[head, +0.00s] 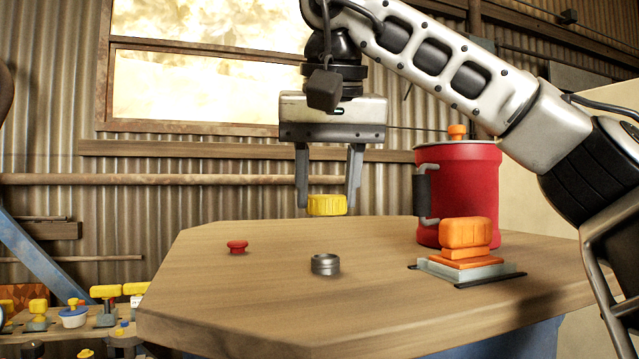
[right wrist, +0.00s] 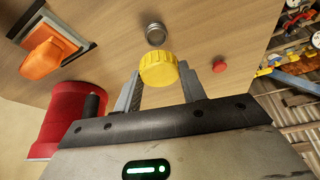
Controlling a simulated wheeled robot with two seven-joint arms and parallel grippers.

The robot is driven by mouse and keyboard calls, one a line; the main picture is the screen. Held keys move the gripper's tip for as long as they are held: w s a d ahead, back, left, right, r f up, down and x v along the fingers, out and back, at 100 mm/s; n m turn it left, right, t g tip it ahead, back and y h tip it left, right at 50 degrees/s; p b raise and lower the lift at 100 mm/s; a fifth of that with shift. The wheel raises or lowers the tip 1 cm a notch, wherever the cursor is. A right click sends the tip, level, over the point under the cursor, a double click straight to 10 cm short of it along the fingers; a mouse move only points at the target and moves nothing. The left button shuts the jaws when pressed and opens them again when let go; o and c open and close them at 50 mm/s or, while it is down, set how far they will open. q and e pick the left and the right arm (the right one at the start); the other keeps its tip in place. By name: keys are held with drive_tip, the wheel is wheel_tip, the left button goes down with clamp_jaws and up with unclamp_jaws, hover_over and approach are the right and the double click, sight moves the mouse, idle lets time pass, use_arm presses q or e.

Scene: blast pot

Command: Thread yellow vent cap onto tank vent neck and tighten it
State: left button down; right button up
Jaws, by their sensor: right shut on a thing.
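The yellow vent cap (head: 327,205) is a ribbed round cap held between the fingertips of my right gripper (head: 327,204). The gripper is shut on it, and the cap hangs level above the tabletop. The cap also shows in the right wrist view (right wrist: 158,70) between the two fingers. The tank vent neck (head: 325,265) is a short grey threaded metal ring standing on the table. It lies below the cap in the head view, with a clear gap between them. The neck also shows in the right wrist view (right wrist: 155,34), bare and just beyond the cap. My left gripper is not in view.
A wooden table (head: 200,290) carries a small red knob (head: 237,247) left of the neck. An orange block-shaped handle (head: 465,234) on a grey plate and a red pot (head: 470,185) with a side handle stand to the right. A cluttered lower bench (head: 100,318) lies at far left.

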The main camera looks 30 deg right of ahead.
sight(327, 203)
drive_tip(key=shift+f+b, duration=1.15)
drive_tip(key=shift+f, duration=1)
drive_tip(key=shift+r+p, duration=0.1)
drive_tip(key=shift+p, duration=0.25)
drive_tip(key=shift+p, duration=0.55)
